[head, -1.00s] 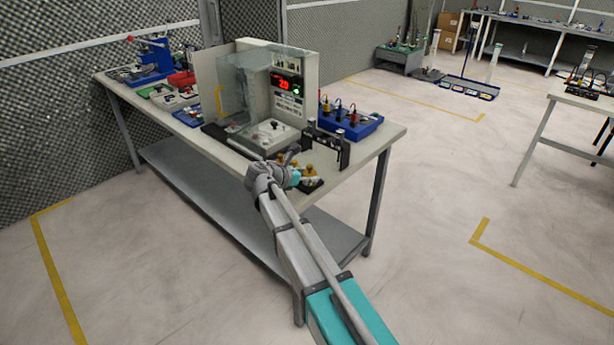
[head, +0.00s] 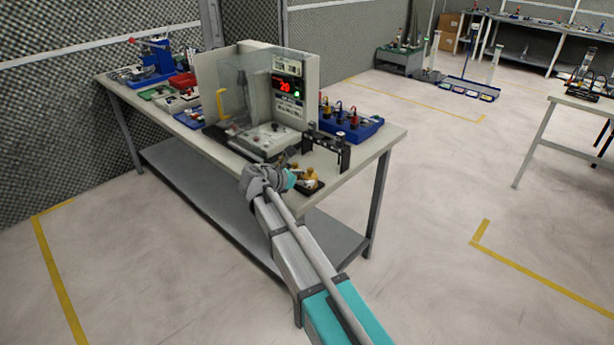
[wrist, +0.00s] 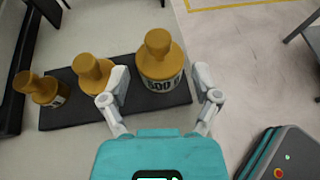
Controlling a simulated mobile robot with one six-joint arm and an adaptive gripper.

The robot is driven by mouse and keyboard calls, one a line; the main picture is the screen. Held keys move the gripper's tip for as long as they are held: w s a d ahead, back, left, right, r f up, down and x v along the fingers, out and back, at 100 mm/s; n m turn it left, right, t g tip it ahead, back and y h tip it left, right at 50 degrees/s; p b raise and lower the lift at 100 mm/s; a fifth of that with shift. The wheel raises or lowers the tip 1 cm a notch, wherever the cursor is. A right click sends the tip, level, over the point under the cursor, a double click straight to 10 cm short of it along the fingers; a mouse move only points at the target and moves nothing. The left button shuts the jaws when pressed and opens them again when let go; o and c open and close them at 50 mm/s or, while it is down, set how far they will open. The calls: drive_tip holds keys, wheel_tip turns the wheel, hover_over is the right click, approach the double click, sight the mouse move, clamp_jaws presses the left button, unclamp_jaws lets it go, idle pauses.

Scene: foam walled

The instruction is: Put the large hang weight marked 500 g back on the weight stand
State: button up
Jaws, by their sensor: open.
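The large brass hang weight marked 500 (wrist: 160,65) stands upright at the right end of a black base plate (wrist: 115,112) in the wrist view. My gripper (wrist: 160,82) is open, with one finger at each side of this weight's near side; I cannot tell whether either touches it. Two smaller brass weights, a middle one (wrist: 93,75) and a left one (wrist: 40,88), stand on the same plate. In the head view, my gripper (head: 290,175) is beside the brass weights (head: 309,178) at the table's front edge. A black frame (head: 330,143), possibly the weight stand, rises behind them.
A glass-screened device with a red display (head: 288,86) stands on the table (head: 375,150) behind my gripper. A blue rack (head: 350,128) stands to its right. The table's right corner is bare.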

drive_tip(key=p+v, duration=0.3)
drive_tip(key=v, duration=0.7)
idle(0.6)
drive_tip(key=s+d+f+m+g+y, duration=0.1)
drive_tip(key=s+d+f+m+g, duration=0.2)
drive_tip(key=d, duration=0.4)
drive_tip(key=s+d+f+m+g+y, duration=0.1)
drive_tip(key=d+f+m, duration=0.1)
drive_tip(key=d+m, duration=0.4)
drive_tip(key=s+d+f+m+g+y, duration=0.1)
drive_tip(key=s+d+f+m+g, duration=0.15)
drive_tip(key=d, duration=0.55)
drive_tip(key=s+d+f+m+g+y, duration=0.2)
drive_tip(key=s+d+f+m+y, duration=0.2)
drive_tip(key=s+d+m, duration=0.6)
drive_tip(key=shift+s+d+m+g+y, duration=0.3)
drive_tip(key=shift+s+m+y, duration=0.85)
drive_tip(key=shift+m, duration=1.4)
drive_tip(key=shift+w+a+y, duration=0.1)
drive_tip(key=shift+w+y, duration=0.15)
